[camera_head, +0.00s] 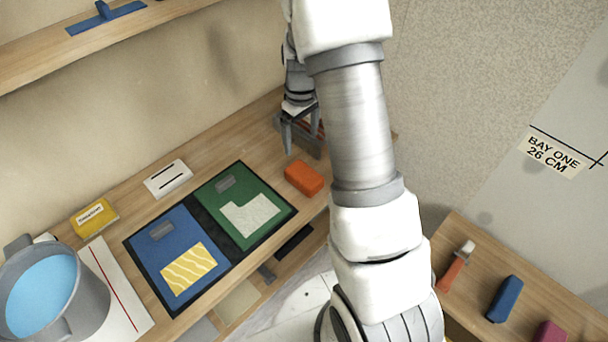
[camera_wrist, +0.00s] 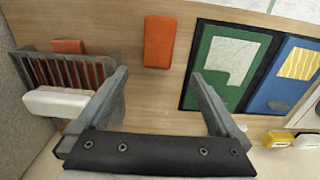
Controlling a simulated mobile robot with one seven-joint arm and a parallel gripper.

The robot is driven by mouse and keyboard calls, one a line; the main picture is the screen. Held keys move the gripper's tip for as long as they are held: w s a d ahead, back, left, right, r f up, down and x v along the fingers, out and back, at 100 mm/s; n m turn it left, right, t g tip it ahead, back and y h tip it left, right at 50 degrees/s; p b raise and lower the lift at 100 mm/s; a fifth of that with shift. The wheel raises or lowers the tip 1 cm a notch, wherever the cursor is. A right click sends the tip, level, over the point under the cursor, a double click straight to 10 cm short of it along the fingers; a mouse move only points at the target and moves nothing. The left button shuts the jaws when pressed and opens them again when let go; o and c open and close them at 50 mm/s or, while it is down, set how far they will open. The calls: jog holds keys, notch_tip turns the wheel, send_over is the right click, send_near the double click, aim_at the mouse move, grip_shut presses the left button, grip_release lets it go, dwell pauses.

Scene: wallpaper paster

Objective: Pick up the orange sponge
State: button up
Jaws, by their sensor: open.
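The orange sponge (camera_head: 304,178) lies flat on the wooden bench, just right of the green panel. In the wrist view the orange sponge (camera_wrist: 159,42) is a rounded block on bare wood, ahead of the fingertips and between their lines. My gripper (camera_head: 300,128) is above the back of the bench, behind the sponge and apart from it. In the wrist view my gripper (camera_wrist: 160,78) has its two grey fingers wide apart with nothing between them. My arm hides part of the bench's right end in the head view.
A slotted grey rack (camera_wrist: 68,72) stands close to the left finger in the wrist view, with a white block (camera_wrist: 58,103) and another orange-red block (camera_wrist: 68,46) beside it. A blue-and-green panel board (camera_head: 203,228) lies beside the sponge. A grey bucket (camera_head: 93,297) stands at far left.

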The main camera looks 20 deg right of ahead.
send_near(304, 174)
jog(key=f, duration=0.5)
jog(key=shift+w+a+f, duration=0.15)
jog(key=shift+w+a, duration=0.1)
jog(key=shift+s+d+f, duration=0.1)
jog(key=shift+d+f, duration=0.1)
jog(key=shift+f, duration=1.15)
jog(key=shift+s+d+f, duration=0.1)
jog(key=shift+d+f, duration=0.05)
jog(key=shift+f, duration=1.15)
jog(key=c, duration=1.2)
